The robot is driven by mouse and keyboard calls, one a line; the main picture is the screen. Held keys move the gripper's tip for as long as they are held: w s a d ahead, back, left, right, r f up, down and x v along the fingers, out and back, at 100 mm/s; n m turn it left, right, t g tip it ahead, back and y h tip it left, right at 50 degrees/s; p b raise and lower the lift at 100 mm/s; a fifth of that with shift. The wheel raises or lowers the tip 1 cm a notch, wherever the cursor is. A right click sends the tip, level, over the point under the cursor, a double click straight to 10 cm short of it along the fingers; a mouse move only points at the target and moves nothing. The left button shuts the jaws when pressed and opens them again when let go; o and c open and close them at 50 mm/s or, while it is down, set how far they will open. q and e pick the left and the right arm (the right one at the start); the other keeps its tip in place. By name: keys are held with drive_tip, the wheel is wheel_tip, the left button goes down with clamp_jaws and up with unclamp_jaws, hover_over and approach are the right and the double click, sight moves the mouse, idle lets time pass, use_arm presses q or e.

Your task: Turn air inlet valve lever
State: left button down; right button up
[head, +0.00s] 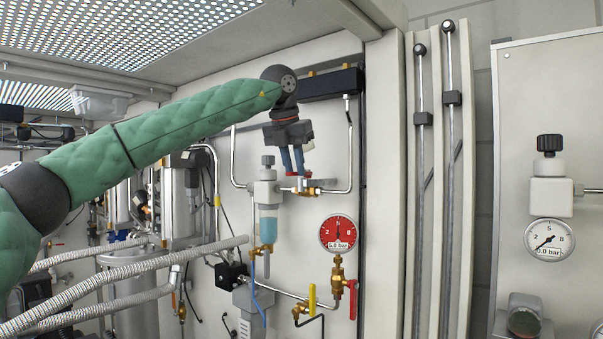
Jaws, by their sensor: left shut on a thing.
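My left arm comes in from the left, and its gripper (296,172) points down at the brass valve (309,190) on the pipe right of the filter unit. The blue fingers are shut on the air inlet valve lever, a red part of which shows at the fingertips. The fingers hide most of the lever, so I cannot tell its exact angle. My right gripper is not in view.
The filter unit with a blue bowl (268,227) hangs just left of the valve. A red-faced gauge (338,233) is below right. Lower down are a yellow lever (312,298) and another red lever (352,299). Ribbed hoses (130,281) cross the lower left.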

use_arm(q)
drive_tip(key=shift+w+a+r+m+h, duration=0.25)
drive_tip(key=shift+a+m, duration=0.15)
drive_tip(key=shift+m, duration=0.2)
drive_tip(key=shift+w+a+r+m+h, duration=0.15)
drive_tip(key=shift+a+m+h, duration=0.1)
drive_tip(key=shift+a+m, duration=0.25)
drive_tip(key=shift+r, duration=0.1)
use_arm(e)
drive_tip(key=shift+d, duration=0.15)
use_arm(q)
drive_tip(key=c, duration=1.6)
unclamp_jaws()
drive_tip(key=shift+c, duration=0.2)
drive_tip(key=o, duration=0.3)
drive_tip(key=shift+s+a, duration=0.1)
drive_tip(key=shift+s, duration=0.05)
drive_tip(key=shift+o, duration=0.2)
drive_tip(key=b+v, duration=0.2)
drive_tip(key=v, duration=0.6)
drive_tip(key=shift+a+b, duration=0.2)
drive_tip(key=shift+b, duration=0.15)
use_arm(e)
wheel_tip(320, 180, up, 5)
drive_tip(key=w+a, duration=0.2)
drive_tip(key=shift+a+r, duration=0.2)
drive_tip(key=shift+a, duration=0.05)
